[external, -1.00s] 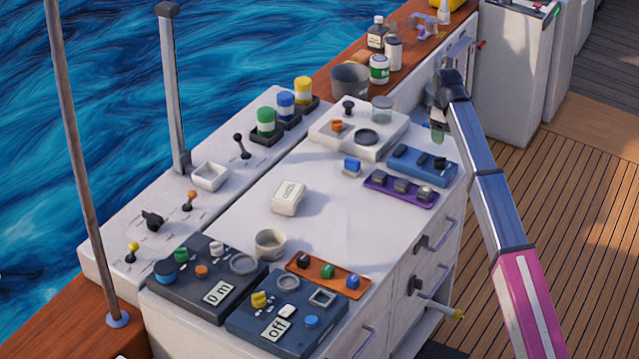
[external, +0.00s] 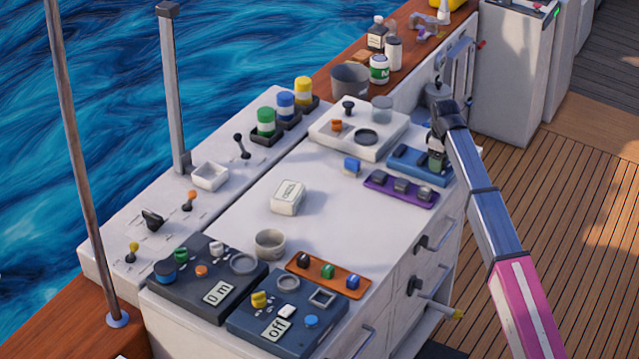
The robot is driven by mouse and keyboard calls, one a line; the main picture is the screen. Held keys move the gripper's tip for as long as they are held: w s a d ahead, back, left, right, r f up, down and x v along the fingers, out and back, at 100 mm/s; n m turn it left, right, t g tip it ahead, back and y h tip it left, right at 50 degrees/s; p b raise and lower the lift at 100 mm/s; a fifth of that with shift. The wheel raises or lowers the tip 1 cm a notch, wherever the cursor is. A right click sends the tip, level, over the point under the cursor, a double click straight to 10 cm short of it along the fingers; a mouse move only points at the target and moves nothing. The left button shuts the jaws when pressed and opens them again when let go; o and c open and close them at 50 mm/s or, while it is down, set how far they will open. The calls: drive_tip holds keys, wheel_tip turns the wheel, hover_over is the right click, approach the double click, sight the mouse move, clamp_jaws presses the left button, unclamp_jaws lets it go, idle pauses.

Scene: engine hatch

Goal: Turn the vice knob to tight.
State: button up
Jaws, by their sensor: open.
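I cannot tell for sure which part is the vice knob. A small grey-purple clamp-like thing (external: 425,25) sits on the wooden ledge at the back. A rod with a yellow tip (external: 440,307) sticks out from the cabinet's right side. My gripper (external: 437,160) is open over the right end of the blue tray (external: 405,160), and a greenish piece shows at its fingers. It hides what stands at that end; whether it touches anything is unclear. A rounded grey part (external: 437,92) shows just behind my gripper, by the upright panel.
A purple tray (external: 376,187) with dark blocks lies just in front of the blue tray. A white tray (external: 320,138) with a jar stands behind left. A white box (external: 288,197) sits mid-counter, with clear surface around it. Dark control panels (external: 285,338) fill the front.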

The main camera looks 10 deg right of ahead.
drive_tip(key=c, duration=0.9)
drive_tip(key=shift+m, duration=0.4)
drive_tip(key=m, duration=0.7)
drive_tip(key=shift+m, duration=0.3)
drive_tip(key=m, duration=0.4)
drive_tip(key=shift+m, duration=2.2)
